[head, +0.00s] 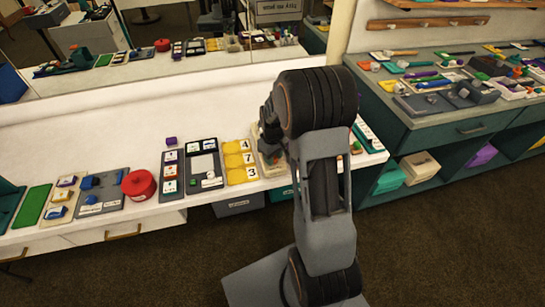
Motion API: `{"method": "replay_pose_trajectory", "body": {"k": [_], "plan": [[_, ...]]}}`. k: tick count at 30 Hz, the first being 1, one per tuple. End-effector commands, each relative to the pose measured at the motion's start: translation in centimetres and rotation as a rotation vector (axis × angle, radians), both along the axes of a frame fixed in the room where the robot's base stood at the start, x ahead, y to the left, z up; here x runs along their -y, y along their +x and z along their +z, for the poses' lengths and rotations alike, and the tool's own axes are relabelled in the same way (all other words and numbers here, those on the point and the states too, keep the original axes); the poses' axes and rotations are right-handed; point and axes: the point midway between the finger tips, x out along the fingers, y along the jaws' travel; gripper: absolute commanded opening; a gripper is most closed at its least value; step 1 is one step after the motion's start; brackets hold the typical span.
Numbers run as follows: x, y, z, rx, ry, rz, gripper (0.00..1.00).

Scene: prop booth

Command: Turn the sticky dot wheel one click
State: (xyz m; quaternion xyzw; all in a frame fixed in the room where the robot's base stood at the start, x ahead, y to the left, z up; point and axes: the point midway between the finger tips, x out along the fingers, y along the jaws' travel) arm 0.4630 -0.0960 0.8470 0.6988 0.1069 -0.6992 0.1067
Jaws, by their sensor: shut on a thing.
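My gripper (270,140) is in the head view at the right part of the white counter, mostly hidden by my own wrist and arm. It is low over a beige board (267,167). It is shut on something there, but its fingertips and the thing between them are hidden. I cannot make out the sticky dot wheel for sure; it may be behind my arm.
Left of the board are yellow number cards (240,162), a dark board with white cards (204,165), a red round pot (138,185) and a green mat (33,205). A mirror backs the counter. A grey-green workbench (430,125) stands at right.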

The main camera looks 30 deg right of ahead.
Motion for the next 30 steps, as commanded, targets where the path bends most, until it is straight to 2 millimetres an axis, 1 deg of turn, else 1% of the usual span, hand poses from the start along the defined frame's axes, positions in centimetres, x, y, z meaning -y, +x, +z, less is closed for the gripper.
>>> {"method": "replay_pose_trajectory", "body": {"k": [6, 12, 19, 30], "plan": [[0.01, 0.12, 0.07, 0.004, -0.001, 0.142, 0.12], [0.00, 0.13, 0.10, 0.005, -0.002, 0.228, 0.12], [0.01, 0.14, 0.12, 0.005, -0.002, 0.274, 0.12], [0.01, 0.15, 0.13, 0.006, -0.001, 0.283, 0.12]]}}
